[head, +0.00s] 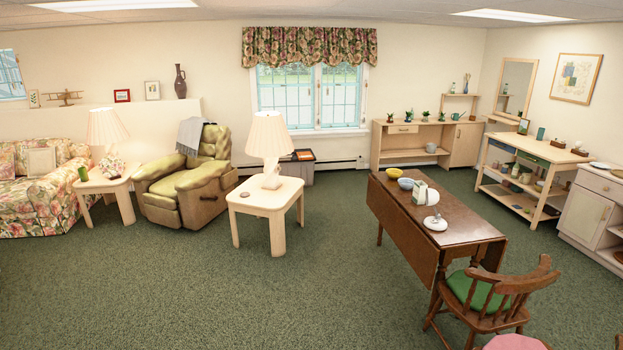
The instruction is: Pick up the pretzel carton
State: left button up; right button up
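I cannot make out a pretzel carton for certain; no label is readable at this distance. A small pale box (420,190) stands on the dark wooden drop-leaf table (400,211), partly behind a small white desk lamp (434,222). A small red-and-white patterned object (112,166) sits by the lamp on the left end table (93,185); I cannot tell whether it is a carton. Neither of my grippers is in view.
A yellow bowl (394,173) and a blue bowl (406,183) are on the dark table. A wooden chair (489,294) stands at its near end. A recliner (180,187) and a pale lamp table (256,198) stand left of centre. Green carpet (250,300) is clear in front.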

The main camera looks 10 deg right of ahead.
aim_at(419, 196)
jog(key=u, duration=0.05)
jog(key=i, duration=1.9)
jog(key=z, duration=0.3)
jog(key=i, duration=1.95)
jog(key=z, duration=0.7)
jog(key=i, duration=1.75)
jog(key=z, duration=0.3)
